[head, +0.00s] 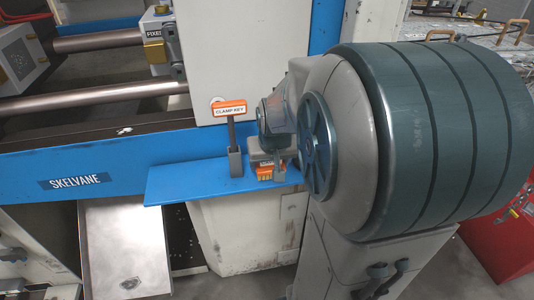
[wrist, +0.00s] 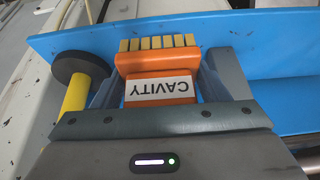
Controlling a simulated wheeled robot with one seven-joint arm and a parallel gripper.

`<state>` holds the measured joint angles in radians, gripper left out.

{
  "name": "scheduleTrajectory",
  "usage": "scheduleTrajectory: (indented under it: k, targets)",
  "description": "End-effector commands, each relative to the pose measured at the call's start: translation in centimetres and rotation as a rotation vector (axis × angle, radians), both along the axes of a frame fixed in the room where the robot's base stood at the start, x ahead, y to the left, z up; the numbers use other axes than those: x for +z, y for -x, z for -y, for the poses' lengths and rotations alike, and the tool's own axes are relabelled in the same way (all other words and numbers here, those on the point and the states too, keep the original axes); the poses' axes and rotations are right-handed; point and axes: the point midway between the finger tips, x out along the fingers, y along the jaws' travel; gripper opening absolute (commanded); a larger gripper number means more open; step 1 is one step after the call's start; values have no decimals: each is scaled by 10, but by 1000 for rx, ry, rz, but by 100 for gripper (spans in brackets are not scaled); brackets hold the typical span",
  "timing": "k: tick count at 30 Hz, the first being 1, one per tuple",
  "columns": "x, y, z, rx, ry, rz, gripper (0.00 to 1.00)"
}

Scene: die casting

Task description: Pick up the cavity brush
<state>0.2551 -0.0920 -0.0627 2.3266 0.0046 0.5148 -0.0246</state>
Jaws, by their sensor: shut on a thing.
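The cavity brush (wrist: 162,88) is an orange block with a white label reading CAVITY, upside down in the wrist view. Its row of tan bristles points away from my gripper. My gripper (wrist: 163,76) is shut on it, with a grey finger on each side of the block. In the head view, the brush (head: 265,174) shows as a small orange and yellow patch under my gripper (head: 268,162), over the blue shelf. Most of it is hidden there by my wrist and fingers. I cannot tell whether it touches the shelf.
The blue shelf (head: 185,183) juts from the machine. A clamp key (head: 229,110) with an orange label stands in a grey holder (head: 235,163) left of my gripper. A yellow handle with a dark disc (wrist: 82,66) is close beside my left finger in the wrist view.

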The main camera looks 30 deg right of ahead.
Motion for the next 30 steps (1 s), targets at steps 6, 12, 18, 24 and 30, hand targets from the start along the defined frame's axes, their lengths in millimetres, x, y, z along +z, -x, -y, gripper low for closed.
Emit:
scheduleTrajectory:
  k: [6,12,18,24,30]
  targets:
    - [0,46,-14,1,1,5,43]
    - [0,79,-24,0,1,5,43]
    - [0,99,-30,0,1,3,43]
    - [0,107,-33,0,1,2,43]
    - [0,109,-33,0,0,1,43]
